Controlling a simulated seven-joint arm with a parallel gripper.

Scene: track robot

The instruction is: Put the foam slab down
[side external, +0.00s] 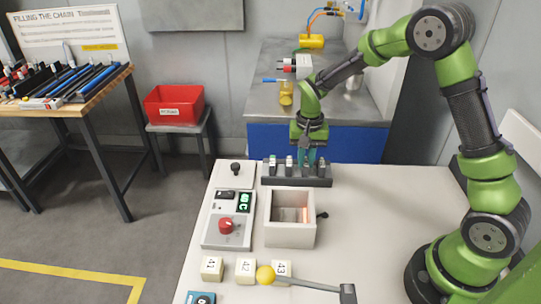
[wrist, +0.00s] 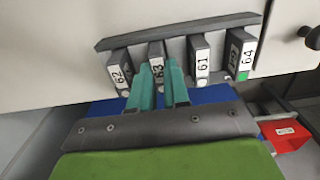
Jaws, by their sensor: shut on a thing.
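My gripper (side external: 307,157) is over the dark grey rack (side external: 297,181) at the far edge of the white table, pointing down. In the wrist view its two teal fingers (wrist: 160,78) are shut on the slab labelled 63 (wrist: 156,51), which stands upright in line with the rack's slots. I take this slab for the foam slab; its material cannot be told. The fingers hide part of it, and whether it rests fully on the slot floor is not visible. Slabs labelled 62 (wrist: 119,67), 61 (wrist: 202,60) and 64 (wrist: 247,52) stand beside it.
An open-topped pale box (side external: 289,237) with a glowing inside stands nearer the camera. Left of it is a control panel (side external: 228,230) with a red knob. The table's right side is clear.

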